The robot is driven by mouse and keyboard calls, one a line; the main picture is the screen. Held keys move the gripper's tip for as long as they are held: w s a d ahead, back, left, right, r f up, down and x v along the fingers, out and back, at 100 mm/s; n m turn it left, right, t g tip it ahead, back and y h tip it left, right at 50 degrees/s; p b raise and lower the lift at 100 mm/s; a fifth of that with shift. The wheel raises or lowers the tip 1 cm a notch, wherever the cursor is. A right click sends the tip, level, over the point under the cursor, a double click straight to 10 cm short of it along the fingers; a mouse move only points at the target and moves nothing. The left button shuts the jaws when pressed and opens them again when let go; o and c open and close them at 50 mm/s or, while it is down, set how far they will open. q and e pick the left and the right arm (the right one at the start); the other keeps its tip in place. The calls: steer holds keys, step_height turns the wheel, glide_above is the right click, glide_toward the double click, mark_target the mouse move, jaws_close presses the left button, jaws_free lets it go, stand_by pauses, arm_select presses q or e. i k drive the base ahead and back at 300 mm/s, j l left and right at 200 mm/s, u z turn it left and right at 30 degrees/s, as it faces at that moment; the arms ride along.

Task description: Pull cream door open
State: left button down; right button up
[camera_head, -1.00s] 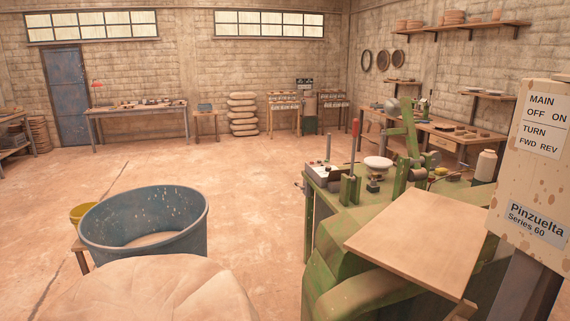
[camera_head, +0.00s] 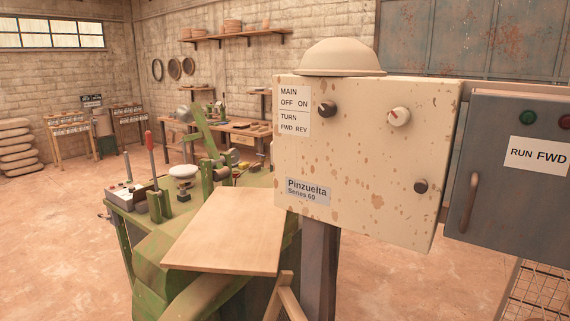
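The cream door (camera_head: 365,165) is the front of a rust-spotted cream cabinet at the centre right of the head view. It appears closed. It bears a label reading MAIN OFF ON, TURN FWD REV (camera_head: 292,111) and a Pinzuelta Series 60 plate (camera_head: 308,191). A black knob (camera_head: 327,109) and a pale knob with a red mark (camera_head: 399,117) sit near its top. A small dark round knob (camera_head: 421,186) sits near its right edge. Neither of my grippers shows.
A tan hard hat (camera_head: 340,58) lies on top of the cabinet. A grey box with a handle (camera_head: 472,203) and a RUN FWD label stands close on the right. A green machine (camera_head: 150,262) with a wooden board (camera_head: 228,238) stands at the lower left. Open floor lies farther left.

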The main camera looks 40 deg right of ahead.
mark_target(352, 169)
steer(key=z, duration=1.6)
